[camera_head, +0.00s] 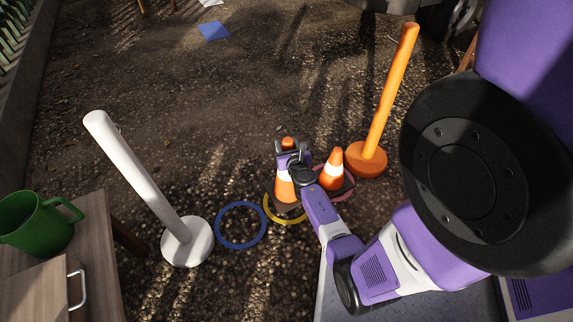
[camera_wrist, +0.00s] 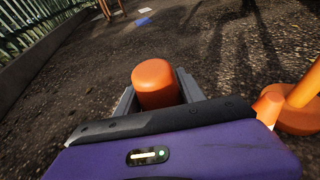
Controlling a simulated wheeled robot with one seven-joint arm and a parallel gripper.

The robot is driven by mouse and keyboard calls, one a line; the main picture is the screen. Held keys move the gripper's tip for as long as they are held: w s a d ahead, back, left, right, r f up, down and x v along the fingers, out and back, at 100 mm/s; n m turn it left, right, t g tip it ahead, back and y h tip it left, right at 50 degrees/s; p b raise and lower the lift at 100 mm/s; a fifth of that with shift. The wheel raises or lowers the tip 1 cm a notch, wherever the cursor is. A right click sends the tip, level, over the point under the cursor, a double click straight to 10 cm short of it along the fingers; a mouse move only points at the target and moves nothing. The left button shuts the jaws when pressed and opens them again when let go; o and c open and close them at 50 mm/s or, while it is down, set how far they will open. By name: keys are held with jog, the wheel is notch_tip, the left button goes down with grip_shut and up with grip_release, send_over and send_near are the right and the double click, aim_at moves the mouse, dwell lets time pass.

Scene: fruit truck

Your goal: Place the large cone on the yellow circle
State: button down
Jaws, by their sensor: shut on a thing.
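The large cone (camera_head: 285,188) is orange with a white band and a dark base. In the head view it stands upright at the yellow circle (camera_head: 284,219), hiding the circle's far part. I cannot tell whether its base rests on the ground. My gripper (camera_head: 289,156) is shut on the cone's upper part. In the wrist view the cone's orange top (camera_wrist: 155,83) sits between my two grey fingers.
A smaller cone (camera_head: 332,172) stands close to the right, on a mostly hidden pink ring (camera_head: 343,195). An orange post (camera_head: 390,95) is behind it. A blue ring (camera_head: 217,225) and white post (camera_head: 150,180) are left. A wooden cabinet (camera_head: 100,250) holds a green mug (camera_head: 35,225).

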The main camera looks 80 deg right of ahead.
jog(key=shift+f+b, duration=3.15)
jog(key=shift+f, duration=0.45)
jog(key=shift+f, duration=0.2)
jog(key=c, duration=0.7)
grip_release()
